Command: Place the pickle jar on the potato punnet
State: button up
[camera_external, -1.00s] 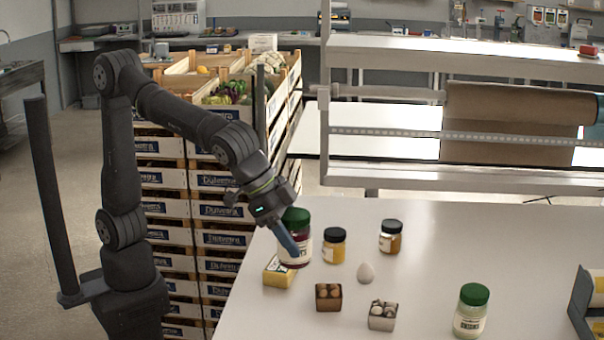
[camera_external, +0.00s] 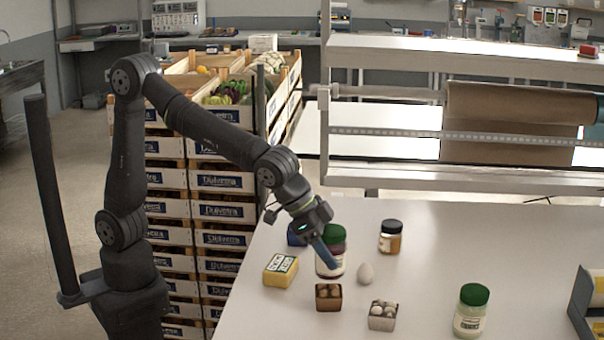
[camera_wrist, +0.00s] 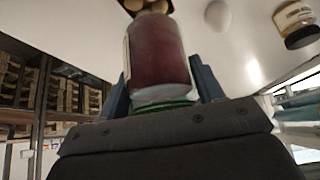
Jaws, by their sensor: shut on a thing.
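My gripper (camera_external: 330,258) is shut on a jar with a green lid (camera_external: 334,233), dark red contents and a pale label. The jar is upright, behind the brown punnet; I cannot tell how high above the table it is. In the wrist view the red jar (camera_wrist: 158,55) sits between the two blue fingers. The brown punnet (camera_external: 328,304) holds round brown items that look like potatoes. It shows partly in the wrist view (camera_wrist: 150,14), beyond the jar.
A second punnet (camera_external: 381,323) with whitish items stands to the right. An egg (camera_external: 365,273) and a dark-lidded jar (camera_external: 390,238) stand behind. A yellow box (camera_external: 280,270) lies left, a blue item (camera_external: 296,236) behind it. A green-lidded pale jar (camera_external: 471,312) stands right.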

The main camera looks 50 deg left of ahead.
jog(key=shift+f, duration=1.75)
jog(key=shift+f, duration=0.1)
jog(key=o, duration=1.4)
jog(key=shift+o, duration=0.2)
jog(key=shift+s+a+r, duration=0.1)
jog(key=shift+s+r, duration=0.1)
jog(key=shift+r, duration=0.2)
jog(key=v, duration=1.1)
jog(key=shift+a, duration=0.1)
